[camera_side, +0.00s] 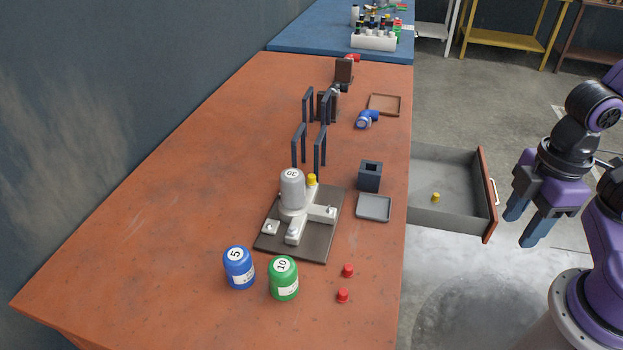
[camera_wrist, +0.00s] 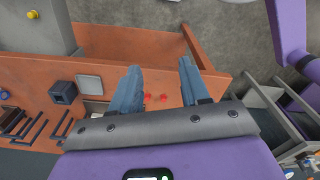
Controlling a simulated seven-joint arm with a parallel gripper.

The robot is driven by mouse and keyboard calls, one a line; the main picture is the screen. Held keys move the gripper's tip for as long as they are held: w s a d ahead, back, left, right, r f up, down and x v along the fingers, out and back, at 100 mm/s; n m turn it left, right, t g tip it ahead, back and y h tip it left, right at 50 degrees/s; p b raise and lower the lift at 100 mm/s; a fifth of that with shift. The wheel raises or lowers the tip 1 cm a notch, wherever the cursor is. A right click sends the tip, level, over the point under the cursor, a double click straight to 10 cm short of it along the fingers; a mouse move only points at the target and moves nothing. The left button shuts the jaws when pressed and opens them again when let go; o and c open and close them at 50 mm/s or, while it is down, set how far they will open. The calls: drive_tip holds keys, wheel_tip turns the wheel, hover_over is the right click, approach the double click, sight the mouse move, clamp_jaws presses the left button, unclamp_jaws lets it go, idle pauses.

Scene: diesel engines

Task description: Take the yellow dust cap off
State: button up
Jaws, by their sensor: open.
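A yellow dust cap (camera_side: 311,180) sits on the pale fitting (camera_side: 318,205) beside the grey cylinder marked 30 (camera_side: 292,188), on a dark base plate (camera_side: 270,243). A second yellow cap (camera_side: 435,197) lies in the open drawer (camera_side: 455,220); it also shows in the wrist view (camera_wrist: 32,14). My gripper (camera_side: 524,222) is open and empty, pointing down to the right of the drawer, well away from the fitting. Its fingers (camera_wrist: 159,66) are spread in the wrist view. The fitting and its cap are not visible in the wrist view.
Blue (camera_side: 239,268) and green (camera_side: 284,279) canisters and two red caps (camera_side: 348,270) (camera_side: 342,296) stand in front of the plate. A dark square block (camera_side: 370,177), a grey tray (camera_side: 374,208) and dark upright frames (camera_side: 308,106) are nearby. The table's left side is clear.

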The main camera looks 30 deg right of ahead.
drive_tip(key=shift+o, duration=0.3)
drive_tip(key=w+a+r+n, duration=0.2)
drive_tip(key=w+a, duration=0.6)
drive_tip(key=w, duration=0.2)
drive_tip(key=n, duration=0.6)
hover_over(312, 176)
wheel_tip(312, 176, down, 8)
drive_tip(key=shift+f, duration=5.55)
clamp_jaws()
